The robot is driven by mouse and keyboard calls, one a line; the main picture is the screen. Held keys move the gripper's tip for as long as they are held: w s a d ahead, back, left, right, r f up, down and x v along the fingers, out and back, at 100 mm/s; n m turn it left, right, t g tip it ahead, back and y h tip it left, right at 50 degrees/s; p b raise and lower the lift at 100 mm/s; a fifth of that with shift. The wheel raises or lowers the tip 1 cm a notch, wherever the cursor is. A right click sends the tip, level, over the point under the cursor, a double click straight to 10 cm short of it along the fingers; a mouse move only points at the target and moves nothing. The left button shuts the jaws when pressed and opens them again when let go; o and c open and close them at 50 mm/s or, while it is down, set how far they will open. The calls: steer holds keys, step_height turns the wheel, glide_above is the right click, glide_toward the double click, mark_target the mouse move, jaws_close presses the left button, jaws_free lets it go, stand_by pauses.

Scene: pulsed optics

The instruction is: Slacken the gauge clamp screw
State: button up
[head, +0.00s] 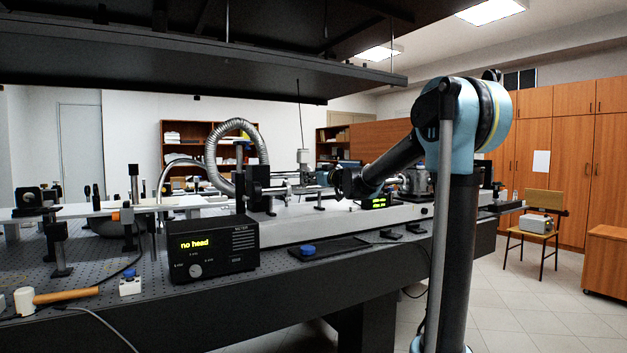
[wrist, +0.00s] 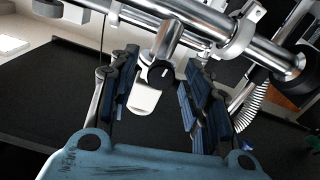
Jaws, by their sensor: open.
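In the wrist view, a short metal cylinder with a dark round end, which looks like the clamp screw (wrist: 160,74), sticks out below a shiny horizontal tube (wrist: 185,35). A white tab (wrist: 145,98) hangs just below it. My gripper (wrist: 162,64) is open, with one dark padded finger on each side of the screw and a gap showing on both sides. I cannot tell whether the pads touch it. In the head view, a grey cylinder with a tall thin rod, perhaps the gauge (head: 303,156), stands just beyond my gripper; the screw is too small to make out there.
A black meter box (head: 213,248) reading "no head" stands on the perforated optical table (head: 120,285). A mallet (head: 55,296) and a blue-button box (head: 130,285) lie at front left. A silver hose (head: 212,150) arches behind. A dark shelf (head: 200,65) hangs overhead.

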steer(key=v, duration=1.1)
steer(key=shift+s+d, duration=0.25)
steer(key=s+d+f+g+h, duration=0.25)
steer(key=s+f+g, duration=0.45)
steer(key=s+f, duration=1.25)
steer(key=s+d+f+m+g+h, duration=0.3)
steer(key=s+d+f+m, duration=0.1)
steer(key=s+d+f, duration=0.4)
steer(key=s+d+f+m+g+h, duration=0.2)
steer(key=s+d+f+m+h, duration=0.2)
steer(key=s+d+f, duration=0.5)
steer(key=s+f, duration=0.3)
steer(key=s, duration=0.2)
steer(key=shift+s+d+f+g, duration=0.25)
steer(key=shift+d+f+g, duration=0.05)
steer(key=shift+d+g, duration=0.1)
steer(key=shift+a+h, duration=0.1)
steer(key=shift+h, duration=0.15)
